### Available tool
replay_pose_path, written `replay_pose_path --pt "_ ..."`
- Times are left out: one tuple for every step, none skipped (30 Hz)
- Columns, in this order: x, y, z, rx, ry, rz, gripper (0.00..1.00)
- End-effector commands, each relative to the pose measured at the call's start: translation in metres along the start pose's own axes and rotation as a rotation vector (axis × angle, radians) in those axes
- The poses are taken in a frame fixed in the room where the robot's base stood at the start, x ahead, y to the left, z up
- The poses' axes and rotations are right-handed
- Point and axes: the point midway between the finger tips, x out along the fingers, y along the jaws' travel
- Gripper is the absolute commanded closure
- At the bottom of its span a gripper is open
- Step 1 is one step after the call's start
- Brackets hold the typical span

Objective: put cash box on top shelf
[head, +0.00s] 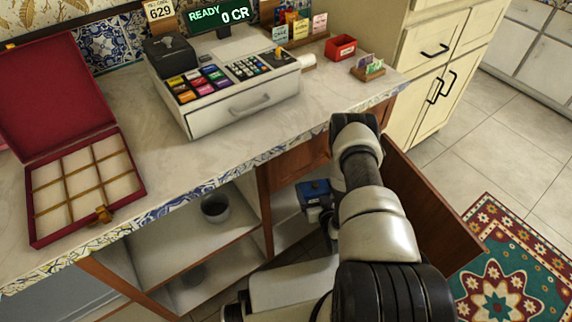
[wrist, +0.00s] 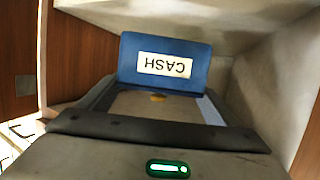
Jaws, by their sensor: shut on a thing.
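The cash box is blue with a white "CASH" label, upside down in the wrist view (wrist: 205,65). In the head view only its blue top (head: 312,187) shows, inside the right cabinet compartment under the counter. My gripper (wrist: 158,98) is shut on the cash box, with the box between its fingers. In the head view my arm reaches down in front of the open compartment, and the fingers are mostly hidden. A pale shelf surface (head: 285,210) shows left of the box. I cannot tell whether the box touches it.
The open wooden door (head: 430,205) stands right of my arm. The left compartment holds a grey pot (head: 215,207) on its upper shelf. The counter above carries a cash register (head: 240,100) and an open red case (head: 50,100). A patterned rug (head: 515,265) lies at right.

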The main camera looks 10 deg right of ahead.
Motion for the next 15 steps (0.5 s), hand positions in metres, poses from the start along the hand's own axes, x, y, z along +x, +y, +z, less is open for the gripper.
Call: replay_pose_path --pt "0.015 -0.006 -0.005 -0.002 0.009 -0.002 0.47" --pt "0.022 -0.009 -0.007 -0.001 0.007 -0.002 0.47" --pt "0.032 -0.013 -0.009 -0.001 0.007 -0.002 0.47" --pt "0.039 -0.016 -0.012 -0.002 0.009 -0.002 0.47" --pt "0.046 -0.019 -0.014 -0.002 0.007 -0.001 0.47" --pt "0.056 -0.024 -0.016 -0.002 0.007 -0.002 0.47" --pt "0.063 -0.027 -0.019 -0.001 0.008 -0.002 0.47" --pt "0.070 -0.030 -0.021 -0.001 0.007 -0.002 0.47" --pt "0.079 -0.034 -0.024 -0.002 0.008 -0.001 0.47" --pt "0.086 -0.037 -0.026 -0.001 0.008 -0.001 0.47" --pt "0.092 -0.040 -0.028 -0.001 0.007 -0.002 0.47" --pt "0.101 -0.044 -0.030 0.000 0.006 -0.001 0.47" --pt "0.107 -0.046 -0.032 -0.001 0.007 -0.001 0.47" --pt "0.113 -0.048 -0.034 0.000 0.006 0.000 0.47" --pt "0.121 -0.052 -0.037 0.000 0.007 -0.001 0.47"
